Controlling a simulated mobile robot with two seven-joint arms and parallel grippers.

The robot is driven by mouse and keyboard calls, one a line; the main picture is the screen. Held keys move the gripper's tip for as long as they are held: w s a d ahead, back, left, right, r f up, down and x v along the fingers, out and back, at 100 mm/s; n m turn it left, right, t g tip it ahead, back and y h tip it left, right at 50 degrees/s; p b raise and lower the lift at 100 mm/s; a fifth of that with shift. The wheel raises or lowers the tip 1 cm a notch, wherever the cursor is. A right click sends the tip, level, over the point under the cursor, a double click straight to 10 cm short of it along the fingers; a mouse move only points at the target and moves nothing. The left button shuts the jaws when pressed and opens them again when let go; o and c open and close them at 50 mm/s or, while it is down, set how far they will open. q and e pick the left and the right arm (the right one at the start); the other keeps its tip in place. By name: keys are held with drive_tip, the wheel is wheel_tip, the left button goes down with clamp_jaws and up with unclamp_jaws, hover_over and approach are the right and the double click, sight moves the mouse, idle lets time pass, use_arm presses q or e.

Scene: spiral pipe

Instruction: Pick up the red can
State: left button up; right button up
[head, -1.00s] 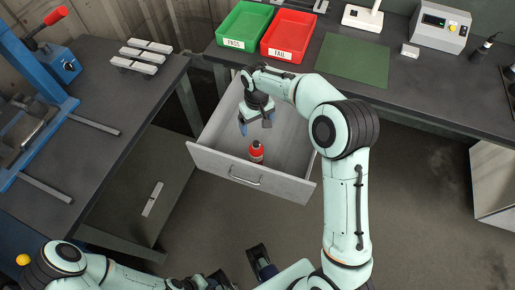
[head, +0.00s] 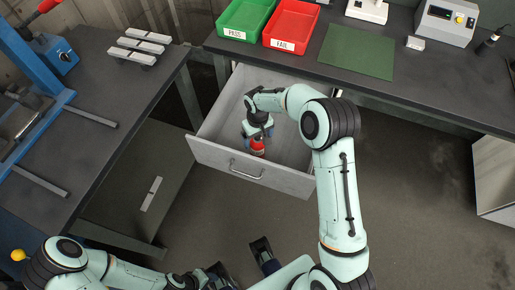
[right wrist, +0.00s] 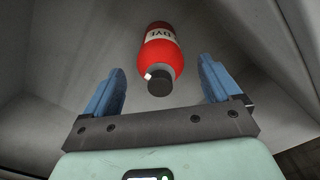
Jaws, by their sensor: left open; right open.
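The red can (head: 257,148) is inside the open grey drawer (head: 250,171), close to its front panel. In the right wrist view the can (right wrist: 161,50) shows a pale lettered label and a dark cap on the end nearer the gripper. My right gripper (head: 257,133) is over the drawer, right at the can, and partly covers it in the head view. Its blue fingers (right wrist: 162,82) are apart, with the can seen between and beyond them; no contact shows. My left gripper (head: 242,268) is open and empty at the bottom edge, away from the drawer.
The drawer walls surround the can and my right gripper. Above the drawer is a dark bench with a green tray (head: 245,16), a red tray (head: 291,24) and a green mat (head: 357,51). A second bench (head: 85,85) stands on the left.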

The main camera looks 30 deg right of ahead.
wheel_tip(320, 180, down, 2)
drive_tip(key=shift+f, duration=0.1)
clamp_jaws()
